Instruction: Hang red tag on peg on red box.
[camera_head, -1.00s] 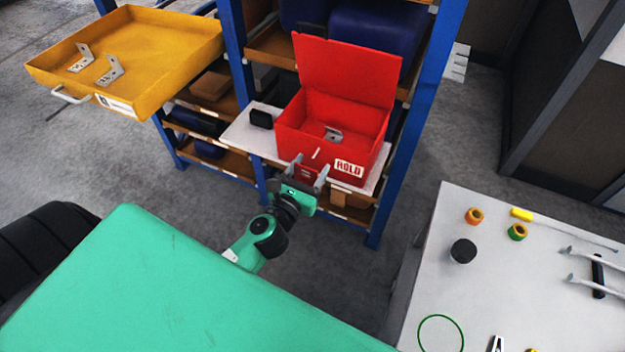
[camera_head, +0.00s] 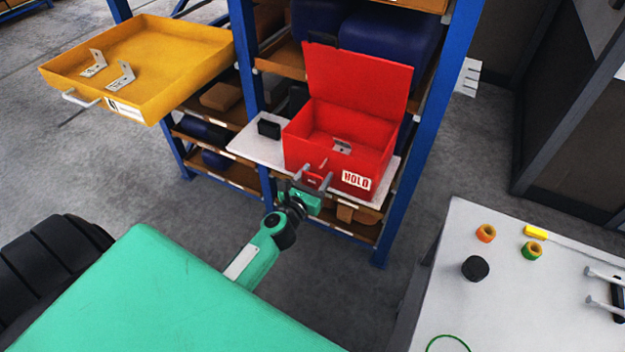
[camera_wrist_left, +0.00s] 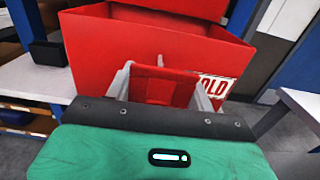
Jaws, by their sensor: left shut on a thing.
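The red box (camera_head: 362,137) stands with its lid up on a white shelf board, with a white HOLD label (camera_head: 356,181) on its front. A small peg (camera_head: 323,164) juts from its front; it shows faintly in the left wrist view (camera_wrist_left: 160,61). My left gripper (camera_head: 314,179) is shut on the red tag (camera_head: 311,182), at the box's front below the peg. In the left wrist view the tag (camera_wrist_left: 164,88) sits between the grey fingers. Whether it touches the peg I cannot tell. My right gripper (camera_head: 590,286) shows at the right edge, fingers apart and empty.
A metal bracket (camera_head: 342,147) lies inside the box. A black holder (camera_head: 268,128) stands left of it on the board (camera_head: 252,150). Blue rack posts (camera_head: 425,130) flank the box. A yellow tray (camera_head: 150,70) holds brackets. A white table (camera_head: 450,300) carries tape rolls and a black cylinder.

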